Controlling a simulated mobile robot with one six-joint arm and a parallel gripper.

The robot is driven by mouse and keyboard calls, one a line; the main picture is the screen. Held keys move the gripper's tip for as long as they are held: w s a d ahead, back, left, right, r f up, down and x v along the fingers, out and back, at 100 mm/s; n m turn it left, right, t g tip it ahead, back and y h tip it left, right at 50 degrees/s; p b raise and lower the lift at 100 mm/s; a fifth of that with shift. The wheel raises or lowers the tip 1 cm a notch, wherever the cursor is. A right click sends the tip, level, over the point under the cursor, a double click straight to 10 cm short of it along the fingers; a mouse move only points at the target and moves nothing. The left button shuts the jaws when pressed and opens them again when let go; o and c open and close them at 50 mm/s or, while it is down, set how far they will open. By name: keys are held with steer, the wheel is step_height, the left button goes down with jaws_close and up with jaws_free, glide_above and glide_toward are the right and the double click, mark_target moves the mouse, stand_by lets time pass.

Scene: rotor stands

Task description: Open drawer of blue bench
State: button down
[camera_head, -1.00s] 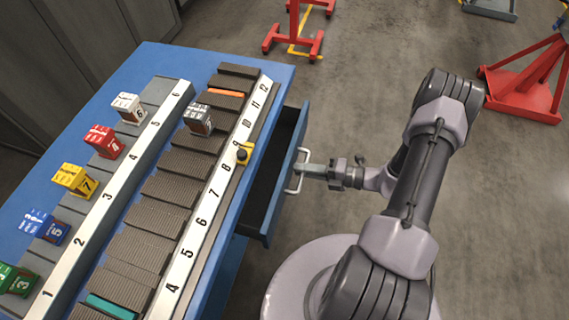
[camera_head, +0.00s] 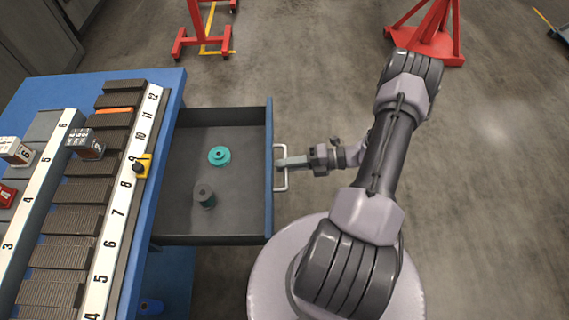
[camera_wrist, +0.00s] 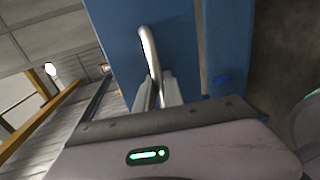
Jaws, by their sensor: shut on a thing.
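The blue bench (camera_head: 172,92) stands at the left in the head view. Its drawer (camera_head: 240,213) is pulled far out to the right, and its dark interior shows. A teal flanged part (camera_head: 219,156) and a dark grey cylindrical part (camera_head: 205,197) stand inside it. My gripper (camera_head: 283,163) is shut on the drawer's metal handle (camera_head: 280,187) on the blue front panel. In the wrist view, the handle (camera_wrist: 149,46) runs down between my gripper's fingers (camera_wrist: 156,95); its lower part is hidden there.
Numbered racks with dark slots (camera_head: 75,220) cover the bench top, with a grey-and-white block (camera_head: 86,143) and a yellow clamp-like piece (camera_head: 141,166) on them. Red stands (camera_head: 430,35) are on the floor behind.

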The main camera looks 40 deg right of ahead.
steer(key=shift+s+d, duration=0.2)
steer(key=shift+d, duration=0.05)
steer(key=c, duration=1.7)
jaws_free()
steer(key=shift+c, duration=0.2)
steer(key=p+v, duration=0.2)
steer(key=v, duration=1.5)
steer(key=shift+p, duration=0.35)
steer(key=shift+d+r, duration=0.1)
steer(key=shift+d, duration=0.05)
